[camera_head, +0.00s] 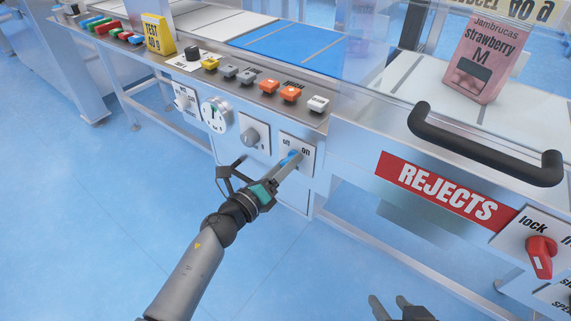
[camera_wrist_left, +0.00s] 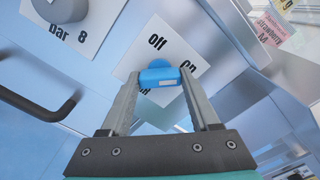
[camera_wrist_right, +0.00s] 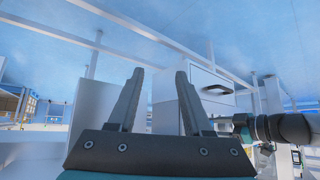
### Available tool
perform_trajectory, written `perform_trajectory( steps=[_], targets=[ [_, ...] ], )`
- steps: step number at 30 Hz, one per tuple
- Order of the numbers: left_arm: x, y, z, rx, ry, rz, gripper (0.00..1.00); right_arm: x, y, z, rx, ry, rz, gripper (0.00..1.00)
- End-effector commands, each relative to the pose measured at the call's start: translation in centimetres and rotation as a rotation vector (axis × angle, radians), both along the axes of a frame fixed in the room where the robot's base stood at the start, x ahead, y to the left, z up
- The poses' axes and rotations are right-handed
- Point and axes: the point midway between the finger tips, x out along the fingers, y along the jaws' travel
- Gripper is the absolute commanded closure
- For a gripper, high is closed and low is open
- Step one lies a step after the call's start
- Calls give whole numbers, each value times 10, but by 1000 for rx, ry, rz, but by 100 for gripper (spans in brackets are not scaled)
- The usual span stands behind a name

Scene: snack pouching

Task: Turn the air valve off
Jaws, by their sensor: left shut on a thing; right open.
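The air valve has a blue handle (camera_head: 292,156) in front of a white plate (camera_head: 306,158) marked "off" and "on", on the machine's front. In the left wrist view the blue handle (camera_wrist_left: 160,76) lies between my left fingertips, with "off" above it and a partly covered "on" at its right. My left gripper (camera_head: 289,163) is shut on the handle. The valve body behind the handle is mostly hidden. My right gripper (camera_head: 398,306) is open and empty at the bottom of the head view, well away from the valve. Its open fingers also show in the right wrist view (camera_wrist_right: 154,100).
A pressure knob (camera_head: 254,136) and a round gauge (camera_head: 216,114) sit left of the valve. Buttons (camera_head: 289,92) line the ledge above. A black bar handle (camera_head: 484,152), a REJECTS sign (camera_head: 436,187) and a red lock knob (camera_head: 541,256) are at right. The floor in front is clear.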

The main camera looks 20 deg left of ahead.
Motion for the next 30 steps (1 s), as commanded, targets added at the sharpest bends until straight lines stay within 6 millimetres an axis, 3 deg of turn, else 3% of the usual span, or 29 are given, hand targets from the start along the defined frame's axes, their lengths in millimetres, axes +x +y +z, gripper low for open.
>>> perform_trajectory(
  steps=[8, 17, 30],
  targets=[
    [0, 0, 1, -94, 36, 0, 93, -9, -12, 4, -39, 83, -16, 50],
    [0, 0, 2, -329, 121, 0, 93, -37, -41, 15, -122, 286, -64, 50],
    [1, 1, 2, -723, 264, 2, 93, -37, -41, -36, -137, 370, -60, 50]
  ],
)
